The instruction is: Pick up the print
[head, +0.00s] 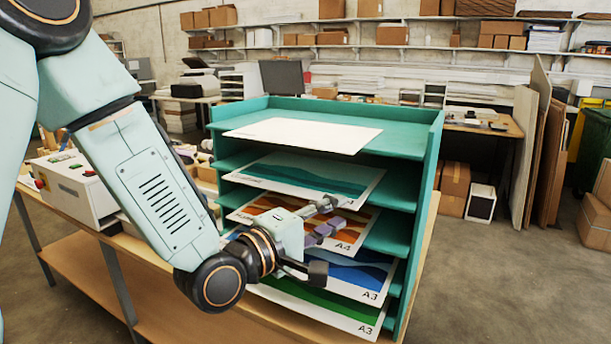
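A teal shelf rack (435,160) holds several prints, one per level. A mostly white sheet (305,134) lies on the top level. Below it are a green-teal landscape print (320,178), an orange and brown print marked A4 (356,232), a blue print marked A3 (357,274) and a green print marked A3 (335,305). Their front edges stick out. My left gripper (326,246) is in front of the rack at the level of the A4 and blue prints. Its fingers look apart and empty. It hides part of both prints; contact cannot be told. My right gripper is out of view.
The rack stands on a wooden workbench (135,265). A white machine with a red button (75,185) sits at its left. Boards (530,150) and cardboard boxes (455,185) stand at the right. The floor (490,280) right of the bench is clear.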

